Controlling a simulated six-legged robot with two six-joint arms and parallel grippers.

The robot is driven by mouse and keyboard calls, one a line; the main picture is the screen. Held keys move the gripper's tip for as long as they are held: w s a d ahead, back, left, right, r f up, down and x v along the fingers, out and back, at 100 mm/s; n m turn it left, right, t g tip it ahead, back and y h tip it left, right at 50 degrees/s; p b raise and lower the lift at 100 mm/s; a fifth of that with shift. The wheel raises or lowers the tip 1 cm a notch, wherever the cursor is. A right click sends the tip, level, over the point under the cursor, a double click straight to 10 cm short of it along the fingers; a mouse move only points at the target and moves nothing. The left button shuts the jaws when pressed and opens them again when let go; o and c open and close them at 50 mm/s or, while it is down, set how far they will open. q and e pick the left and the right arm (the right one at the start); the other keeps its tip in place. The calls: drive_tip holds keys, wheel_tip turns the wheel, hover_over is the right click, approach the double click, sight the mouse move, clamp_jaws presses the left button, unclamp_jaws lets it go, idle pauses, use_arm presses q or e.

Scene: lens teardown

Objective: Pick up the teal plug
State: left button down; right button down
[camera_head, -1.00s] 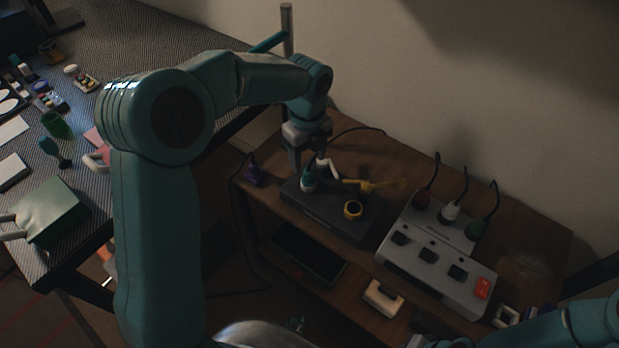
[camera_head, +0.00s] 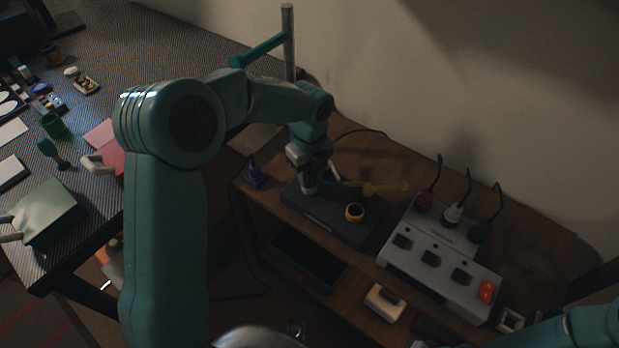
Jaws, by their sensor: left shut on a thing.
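The teal plug (camera_head: 309,188) is a small pale and teal piece at the left end of a dark flat box (camera_head: 335,218) on the wooden shelf unit. My left gripper (camera_head: 312,176) points down over it and is shut on it. The fingers hide much of the plug, and I cannot tell whether its base still touches the box. My right arm enters at the lower right, with its gripper out of view.
A grey power strip (camera_head: 440,262) with red, white and green plugs stands right. A cluttered table (camera_head: 95,85) fills the left.

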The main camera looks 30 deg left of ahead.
sight(310, 172)
use_arm(q)
wheel_tip(310, 172, up, 20)
drive_tip(key=p, duration=0.4)
idle(0.8)
